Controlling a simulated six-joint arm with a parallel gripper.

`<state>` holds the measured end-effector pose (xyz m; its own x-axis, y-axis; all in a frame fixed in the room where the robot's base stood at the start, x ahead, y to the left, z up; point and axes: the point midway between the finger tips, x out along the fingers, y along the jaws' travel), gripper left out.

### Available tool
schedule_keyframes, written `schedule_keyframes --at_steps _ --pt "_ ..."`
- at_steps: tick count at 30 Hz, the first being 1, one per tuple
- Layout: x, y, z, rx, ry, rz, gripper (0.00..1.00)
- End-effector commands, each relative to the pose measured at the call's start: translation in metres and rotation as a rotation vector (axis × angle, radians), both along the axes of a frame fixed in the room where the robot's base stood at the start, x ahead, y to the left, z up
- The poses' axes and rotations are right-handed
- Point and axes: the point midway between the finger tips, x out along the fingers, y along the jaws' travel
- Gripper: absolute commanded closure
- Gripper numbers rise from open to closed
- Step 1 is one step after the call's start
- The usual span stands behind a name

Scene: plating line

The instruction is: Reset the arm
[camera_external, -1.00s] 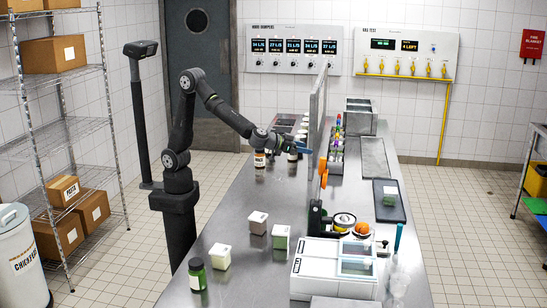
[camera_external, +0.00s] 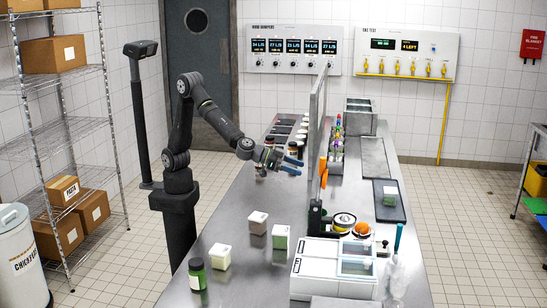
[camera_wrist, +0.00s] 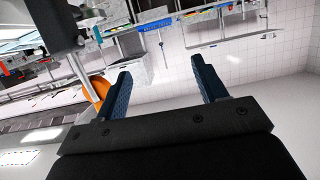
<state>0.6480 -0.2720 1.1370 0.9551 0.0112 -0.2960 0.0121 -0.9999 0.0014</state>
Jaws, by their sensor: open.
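My gripper (camera_external: 291,167) is over the metal counter (camera_external: 236,215), left of the upright divider panel (camera_external: 317,110) in the external view. Its two blue fingers are apart with nothing between them. The wrist view also shows the open, empty gripper (camera_wrist: 160,82), with the room tilted behind it. My arm reaches forward and slopes down from its elbow to the wrist.
Several jars (camera_external: 293,149) stand on the counter just beyond my gripper. White-lidded containers (camera_external: 257,222) and a green jar (camera_external: 197,273) stand nearer the camera. Bare counter lies between jars and containers.

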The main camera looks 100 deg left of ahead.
Motion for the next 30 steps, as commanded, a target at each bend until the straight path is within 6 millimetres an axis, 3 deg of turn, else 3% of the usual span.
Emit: schedule_keyframes --at_steps 6,12,26,30 --pt "-0.01 -0.043 -0.002 0.0 0.0 -0.094 0.35" --pt "-0.018 -0.069 -0.003 0.002 0.0 -0.153 0.35" --pt "-0.022 -0.08 -0.004 0.0 0.0 -0.178 0.35" --pt "-0.022 -0.08 -0.004 0.0 0.0 -0.178 0.09"
